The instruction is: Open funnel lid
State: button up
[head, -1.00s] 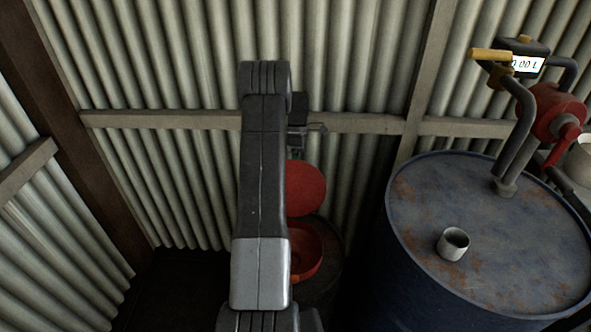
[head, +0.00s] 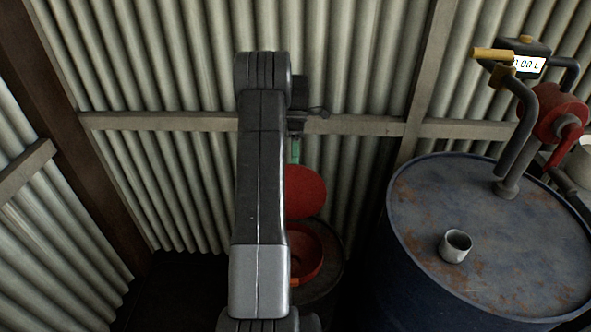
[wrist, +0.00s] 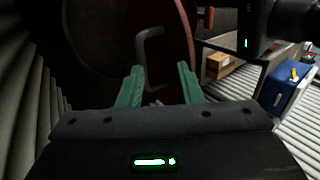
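The red funnel (head: 310,262) sits low behind my arm in the head view, its left side hidden by the arm. Its round red lid (head: 306,192) stands raised above the bowl, so the funnel is open. In the wrist view the lid (wrist: 178,22) is a dark reddish disc with a grey loop handle (wrist: 150,45). My gripper (wrist: 160,67) has two green fingers spread apart with nothing between their tips. The handle shows just beyond the fingers; I cannot tell whether they touch it. In the head view a green finger shows just above the lid.
A rusty blue drum (head: 420,205) stands at the right, with a small metal cup (head: 455,246) and a pump with a red body (head: 553,112) on it. A corrugated wall rises close behind the funnel. A blue box (wrist: 290,85) shows at right in the wrist view.

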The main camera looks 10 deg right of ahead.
jog(key=shift+r, duration=1.75)
